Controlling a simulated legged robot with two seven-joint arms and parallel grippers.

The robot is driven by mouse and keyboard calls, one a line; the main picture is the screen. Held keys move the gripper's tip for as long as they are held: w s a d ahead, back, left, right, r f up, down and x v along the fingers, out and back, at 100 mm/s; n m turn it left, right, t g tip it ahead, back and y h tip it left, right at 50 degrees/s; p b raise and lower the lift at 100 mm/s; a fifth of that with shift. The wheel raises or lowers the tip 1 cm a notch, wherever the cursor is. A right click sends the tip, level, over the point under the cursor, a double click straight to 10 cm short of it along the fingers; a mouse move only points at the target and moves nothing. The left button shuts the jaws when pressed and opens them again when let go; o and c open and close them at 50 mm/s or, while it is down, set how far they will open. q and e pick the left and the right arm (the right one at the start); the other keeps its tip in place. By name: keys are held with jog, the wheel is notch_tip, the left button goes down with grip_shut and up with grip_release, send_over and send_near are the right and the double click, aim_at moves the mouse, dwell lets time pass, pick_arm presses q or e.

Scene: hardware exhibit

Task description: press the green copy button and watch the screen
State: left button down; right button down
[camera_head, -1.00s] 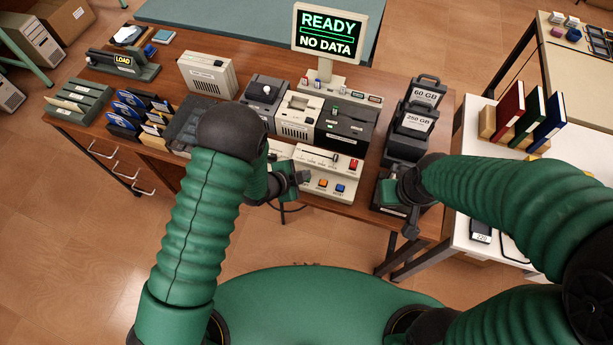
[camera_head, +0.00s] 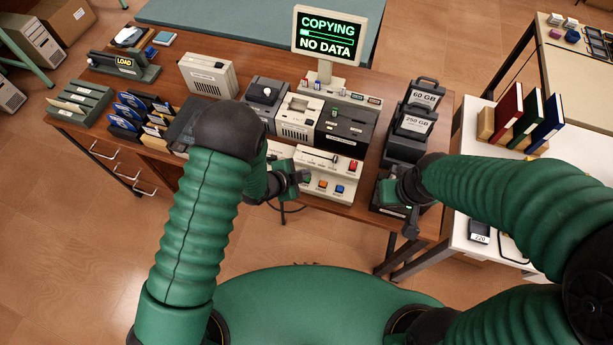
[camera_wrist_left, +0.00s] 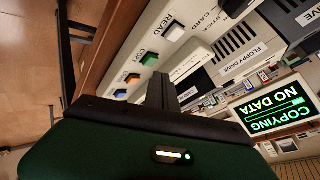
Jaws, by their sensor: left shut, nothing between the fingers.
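The screen (camera_head: 326,36) stands on the wooden desk and reads "COPYING" over a progress bar with a small fill, with "NO DATA" below. It also shows sideways in the left wrist view (camera_wrist_left: 272,108). The green button (camera_wrist_left: 150,59), labelled COPY, sits on the cream control panel (camera_head: 328,196) between the white READ button and an orange one. My left gripper (camera_head: 300,179) is shut and empty at the panel's left end. Its fingers (camera_wrist_left: 158,92) point towards the buttons; I cannot tell whether they touch the green one. In the head view the gripper hides that button.
My right gripper (camera_head: 400,194) is beside a black dock on the desk's right; its jaws are unclear. Black drives labelled 60 GB (camera_head: 426,96) and 250 GB stand behind it. An orange button (camera_head: 322,184), a blue one and a red one are on the panel.

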pick_arm(q)
jog(key=shift+r, duration=0.1)
notch_tip(320, 180, up, 5)
jog(key=p, duration=0.3)
jog(key=shift+p, duration=0.4)
dwell(0.4)
